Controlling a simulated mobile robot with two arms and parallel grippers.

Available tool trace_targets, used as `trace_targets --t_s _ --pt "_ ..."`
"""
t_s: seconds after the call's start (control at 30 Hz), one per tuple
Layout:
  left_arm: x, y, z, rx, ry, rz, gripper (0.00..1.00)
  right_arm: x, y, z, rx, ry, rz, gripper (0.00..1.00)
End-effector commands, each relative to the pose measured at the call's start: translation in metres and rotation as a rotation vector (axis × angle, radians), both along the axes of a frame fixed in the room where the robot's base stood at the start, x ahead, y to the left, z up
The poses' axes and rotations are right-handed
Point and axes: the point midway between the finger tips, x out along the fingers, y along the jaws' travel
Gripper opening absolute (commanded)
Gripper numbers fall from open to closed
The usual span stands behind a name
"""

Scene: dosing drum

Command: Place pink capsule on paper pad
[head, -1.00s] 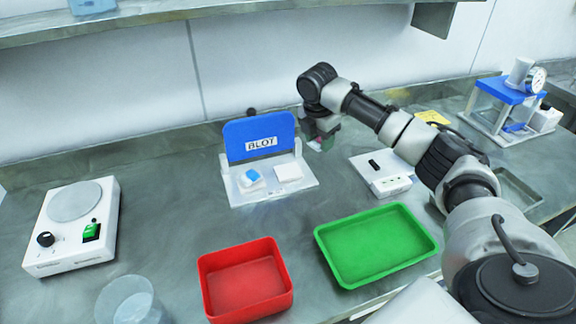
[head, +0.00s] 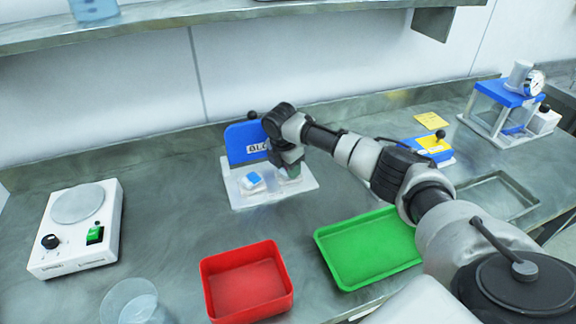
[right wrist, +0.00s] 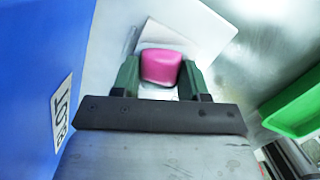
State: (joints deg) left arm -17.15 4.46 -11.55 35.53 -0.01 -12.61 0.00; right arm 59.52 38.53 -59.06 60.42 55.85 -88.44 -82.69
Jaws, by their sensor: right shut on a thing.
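My right gripper (right wrist: 161,80) is shut on the pink capsule (right wrist: 161,66), which sits between its two green fingers in the right wrist view. A white paper pad (right wrist: 208,32) lies below and beyond the capsule there. I cannot tell whether the capsule touches it. In the head view the right gripper (head: 290,172) is over the right part of the white blot stand (head: 240,201), hiding the capsule and most of the pad. The stand's blue back panel (head: 238,143) rises behind it. My left gripper is not in view.
A blue-and-white piece (head: 252,181) sits on the stand's left part. A red bin (head: 245,283) and a green tray (head: 365,250) stand in front. A white scale (head: 76,228) is at left. A gauge device (head: 505,105) is at far right.

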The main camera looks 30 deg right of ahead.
Motion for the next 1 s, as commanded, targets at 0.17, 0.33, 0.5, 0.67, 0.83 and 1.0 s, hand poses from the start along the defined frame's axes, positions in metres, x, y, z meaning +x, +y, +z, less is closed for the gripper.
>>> trace_targets --t_s 0.17,0.33,0.5,0.67,0.83,1.0 --pt "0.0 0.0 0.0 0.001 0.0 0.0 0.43 0.0 0.0 -0.002 0.0 0.001 0.0 0.22" --pt "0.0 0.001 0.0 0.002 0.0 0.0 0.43 0.0 0.0 -0.003 0.0 0.0 0.0 0.65" --pt "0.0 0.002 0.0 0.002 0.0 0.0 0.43 0.0 0.0 -0.002 0.0 0.0 -0.001 0.69" --pt "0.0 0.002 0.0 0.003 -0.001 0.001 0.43 0.0 0.0 0.0 0.0 -0.001 -0.001 0.69" --pt "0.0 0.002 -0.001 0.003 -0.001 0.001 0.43 0.0 0.002 0.019 0.002 -0.004 0.001 0.69" --pt "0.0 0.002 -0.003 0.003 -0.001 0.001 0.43 0.0 0.008 0.055 0.002 -0.005 0.001 0.69"
